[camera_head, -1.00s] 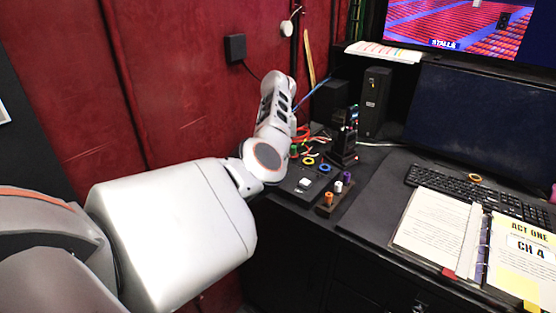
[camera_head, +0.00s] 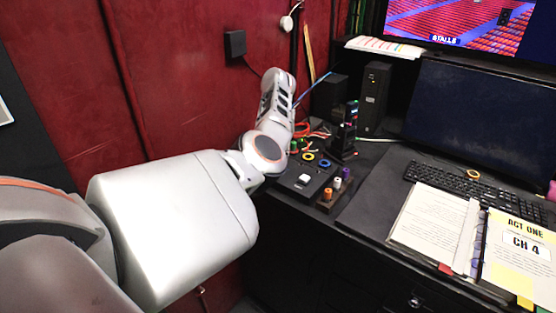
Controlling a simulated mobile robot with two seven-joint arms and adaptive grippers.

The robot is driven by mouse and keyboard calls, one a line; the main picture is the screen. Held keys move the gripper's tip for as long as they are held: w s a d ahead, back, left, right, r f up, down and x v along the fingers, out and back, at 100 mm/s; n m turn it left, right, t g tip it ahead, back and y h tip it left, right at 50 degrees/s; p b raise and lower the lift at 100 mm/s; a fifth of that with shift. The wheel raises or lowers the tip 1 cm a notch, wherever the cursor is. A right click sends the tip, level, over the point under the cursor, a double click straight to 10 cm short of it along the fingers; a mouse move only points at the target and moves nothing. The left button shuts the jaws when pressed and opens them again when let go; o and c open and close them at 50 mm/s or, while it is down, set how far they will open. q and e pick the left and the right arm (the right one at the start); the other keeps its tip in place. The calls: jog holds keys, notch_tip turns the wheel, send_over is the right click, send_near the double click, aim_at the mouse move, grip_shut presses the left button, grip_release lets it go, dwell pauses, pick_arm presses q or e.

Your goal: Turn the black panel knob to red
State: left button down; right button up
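A black panel (camera_head: 300,193) lies on the desk's left end, with a pale switch or button (camera_head: 304,179) on it. A blue ring (camera_head: 324,164) and a yellow ring (camera_head: 308,157) lie just behind it. Green and red bits show farther back, partly hidden by my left arm. I cannot make out a black knob or its setting. My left arm reaches in from the left and bends upward just left of the panel. No gripper fingers can be made out on it. My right gripper is not in view.
A small dark block with orange, white and purple pegs (camera_head: 327,194) stands right of the panel. The open binder (camera_head: 435,228), keyboard (camera_head: 465,190) and monitor (camera_head: 485,120) fill the right. The red wall (camera_head: 185,80) is close behind my arm.

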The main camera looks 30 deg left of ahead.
pick_arm(q)
jog(key=c, duration=1.8)
grip_release()
jog(key=shift+r, duration=0.15)
notch_tip(320, 180, up, 12)
jog(key=shift+f, duration=0.1)
jog(key=shift+f, duration=0.1)
